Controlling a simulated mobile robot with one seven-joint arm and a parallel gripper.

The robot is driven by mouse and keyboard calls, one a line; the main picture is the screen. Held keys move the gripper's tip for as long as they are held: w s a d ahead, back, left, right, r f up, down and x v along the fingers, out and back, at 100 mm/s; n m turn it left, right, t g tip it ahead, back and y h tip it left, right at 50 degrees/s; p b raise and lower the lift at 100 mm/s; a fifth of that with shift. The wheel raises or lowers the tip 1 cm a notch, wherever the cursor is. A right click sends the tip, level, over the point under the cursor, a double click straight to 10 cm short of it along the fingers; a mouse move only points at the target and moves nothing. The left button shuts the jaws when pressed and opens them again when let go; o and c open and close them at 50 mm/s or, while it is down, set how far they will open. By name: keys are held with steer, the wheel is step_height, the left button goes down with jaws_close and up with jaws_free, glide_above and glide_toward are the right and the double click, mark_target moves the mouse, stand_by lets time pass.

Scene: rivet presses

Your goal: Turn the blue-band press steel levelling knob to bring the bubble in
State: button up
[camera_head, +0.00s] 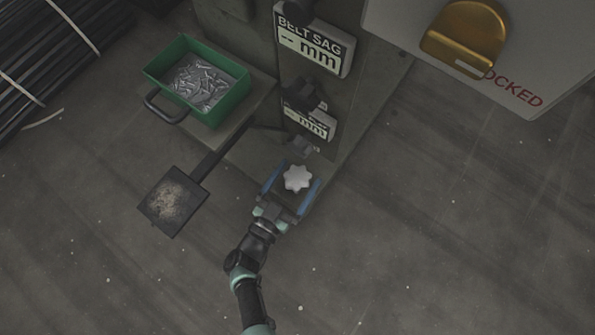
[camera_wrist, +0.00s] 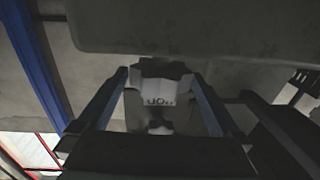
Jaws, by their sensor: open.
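A pale steel star-shaped knob (camera_head: 297,178) stands low at the front of the grey-green press (camera_head: 352,90). My gripper (camera_head: 299,172) is open, with one blue finger on each side of the knob. In the wrist view the knob (camera_wrist: 160,68) lies between the tips of my open gripper (camera_wrist: 160,74), with gaps that look clear on both sides. I cannot tell whether a finger touches it. No bubble or blue band can be made out on the press.
A "BELT SAG" plate (camera_head: 314,42), a second mm plate (camera_head: 309,122) and dark knobs (camera_head: 303,93) are on the press above. A green bin of rivets (camera_head: 232,102) and a pedal (camera_head: 173,201) are left. A cabinet (camera_head: 400,20) overhangs upper right. Lower-right floor is clear.

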steer(key=shift+w+d, duration=0.1)
steer(key=shift+w, duration=0.1)
steer(key=c, duration=1.3)
